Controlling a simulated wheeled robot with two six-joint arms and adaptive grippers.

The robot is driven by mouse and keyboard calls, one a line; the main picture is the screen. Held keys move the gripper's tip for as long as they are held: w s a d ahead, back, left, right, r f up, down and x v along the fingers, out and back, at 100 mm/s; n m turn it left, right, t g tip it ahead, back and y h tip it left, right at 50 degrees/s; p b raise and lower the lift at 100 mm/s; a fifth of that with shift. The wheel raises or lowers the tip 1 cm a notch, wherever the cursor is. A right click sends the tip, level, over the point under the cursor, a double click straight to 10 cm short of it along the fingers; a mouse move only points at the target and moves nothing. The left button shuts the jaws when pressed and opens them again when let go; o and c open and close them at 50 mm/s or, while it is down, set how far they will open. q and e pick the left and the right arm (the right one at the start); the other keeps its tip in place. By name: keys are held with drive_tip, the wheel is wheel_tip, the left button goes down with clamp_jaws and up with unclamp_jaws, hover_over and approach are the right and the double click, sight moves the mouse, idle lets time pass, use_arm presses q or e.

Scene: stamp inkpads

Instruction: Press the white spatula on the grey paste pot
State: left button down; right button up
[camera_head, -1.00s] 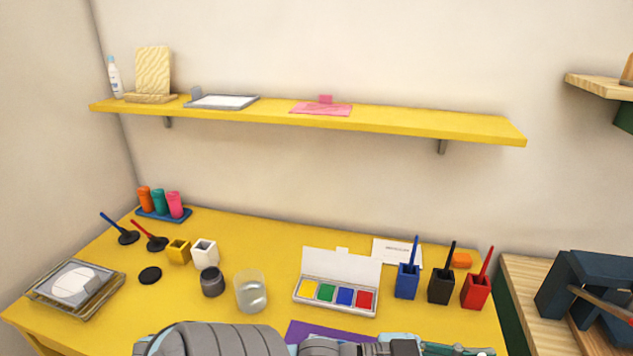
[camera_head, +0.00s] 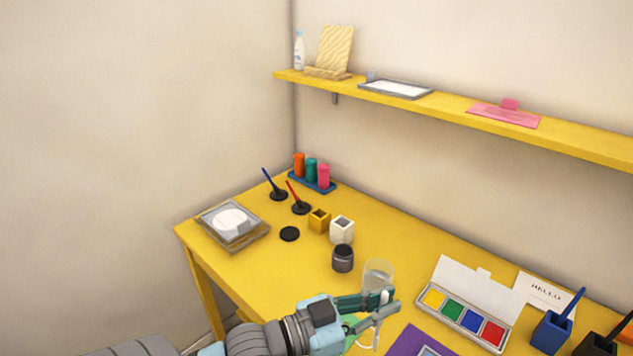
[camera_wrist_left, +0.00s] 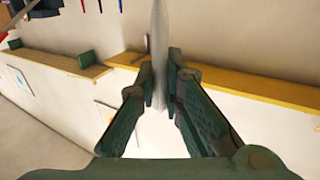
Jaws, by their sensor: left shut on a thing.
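The grey paste pot (camera_head: 342,258) stands upright on the yellow table, its dark top facing up. A black disc (camera_head: 289,233) lies flat to its left. My left gripper (camera_head: 386,304) is in front of the pot and to its right in the head view, apart from it. It is shut on the white spatula, which shows as a pale, narrow upright shape between the fingers in the left wrist view (camera_wrist_left: 158,45). My right gripper is not in view.
White (camera_head: 342,230) and yellow (camera_head: 319,220) cups stand behind the pot. A paint box (camera_head: 465,310) is to the right. The table's left front is clear.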

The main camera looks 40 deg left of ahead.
use_arm(q)
drive_tip(key=w+a+r+n+y+p, duration=0.25)
drive_tip(key=w+a+n+y, duration=0.35)
drive_tip(key=w+a, duration=0.4)
drive_tip(key=w+a+r+n+y+p, duration=0.25)
drive_tip(key=w+a+y, duration=0.5)
drive_tip(key=a, duration=0.45)
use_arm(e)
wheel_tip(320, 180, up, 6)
use_arm(q)
wheel_tip(320, 180, down, 6)
drive_tip(key=b, duration=0.5)
drive_tip(key=shift+n, duration=0.35)
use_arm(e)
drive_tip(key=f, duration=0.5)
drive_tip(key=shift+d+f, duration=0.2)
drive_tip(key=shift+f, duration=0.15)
use_arm(q)
drive_tip(key=shift+f+y+b, duration=0.25)
drive_tip(key=shift+f+b, duration=0.25)
drive_tip(key=shift+b, duration=0.1)
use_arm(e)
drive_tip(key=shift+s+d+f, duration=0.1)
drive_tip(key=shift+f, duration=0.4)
